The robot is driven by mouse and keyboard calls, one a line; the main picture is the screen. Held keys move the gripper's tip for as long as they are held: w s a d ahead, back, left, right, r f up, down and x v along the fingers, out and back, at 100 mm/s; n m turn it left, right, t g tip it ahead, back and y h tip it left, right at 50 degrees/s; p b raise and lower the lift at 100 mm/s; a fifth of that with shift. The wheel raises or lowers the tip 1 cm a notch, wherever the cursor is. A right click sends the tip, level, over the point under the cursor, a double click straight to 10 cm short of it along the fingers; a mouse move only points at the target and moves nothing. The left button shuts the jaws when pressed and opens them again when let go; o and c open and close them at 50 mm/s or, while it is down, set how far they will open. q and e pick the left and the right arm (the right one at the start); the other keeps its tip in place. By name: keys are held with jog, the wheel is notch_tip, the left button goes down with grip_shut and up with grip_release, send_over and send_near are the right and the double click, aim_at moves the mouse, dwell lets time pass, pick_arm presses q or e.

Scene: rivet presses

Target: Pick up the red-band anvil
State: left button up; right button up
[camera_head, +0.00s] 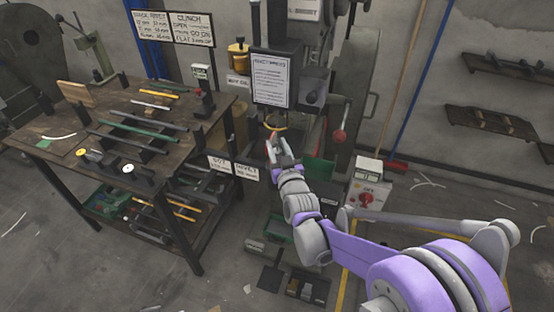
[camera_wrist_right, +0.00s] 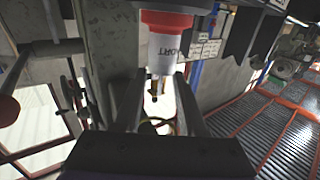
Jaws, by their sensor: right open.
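A white cylinder with a red band (camera_wrist_right: 165,45) and a narrow dark tip shows in the right wrist view, just beyond and between the fingers of my right gripper (camera_wrist_right: 165,105). Dark lettering is on its white part. It looks like the red-band anvil, but I cannot be sure. My right gripper (camera_head: 277,147) is open in front of the press (camera_head: 275,55), below its hanging sign. In the head view a small reddish patch shows at the fingertips, too small to make out. I cannot tell whether the fingers touch the cylinder. My left gripper is not in view.
A dark workbench (camera_head: 118,104) with rods and spools stands at left. A lever with a red ball (camera_head: 339,135) is right of my gripper. A control box with a red knob (camera_head: 367,198) stands at right.

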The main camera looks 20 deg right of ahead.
jog(key=shift+w, duration=0.1)
grip_shut()
dwell(1.4)
